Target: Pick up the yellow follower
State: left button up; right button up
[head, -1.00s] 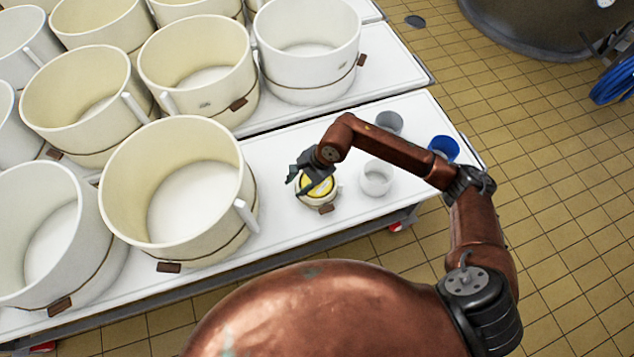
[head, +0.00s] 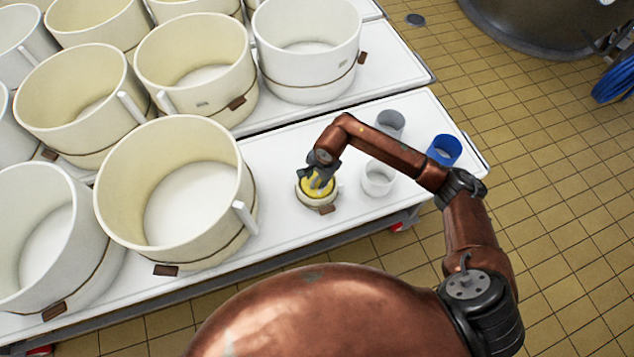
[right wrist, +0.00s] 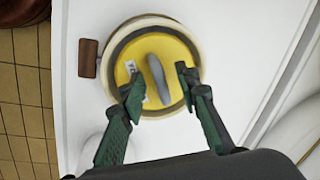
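The yellow follower (head: 318,187) is a round yellow disc lying in a small cream mold (head: 318,205) on the white table. In the right wrist view the follower (right wrist: 170,98) has a grey raised handle (right wrist: 158,80) across its middle and a small white label. My right gripper (head: 318,182) is directly above it in the head view. In the right wrist view my right gripper (right wrist: 158,87) is open, with one finger on each side of the handle and gaps between. Whether the fingertips touch the disc cannot be told. My left gripper is not in view.
Large cream vats, such as the nearest one (head: 165,235), crowd the table to the left. A white cup (head: 378,180), a grey cup (head: 390,123) and a blue cup (head: 444,150) stand to the right. The white table (head: 278,160) has bare room around the mold.

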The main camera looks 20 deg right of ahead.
jog(key=shift+r, duration=0.1)
jog(key=shift+c, duration=0.2)
grip_shut()
dwell(0.4)
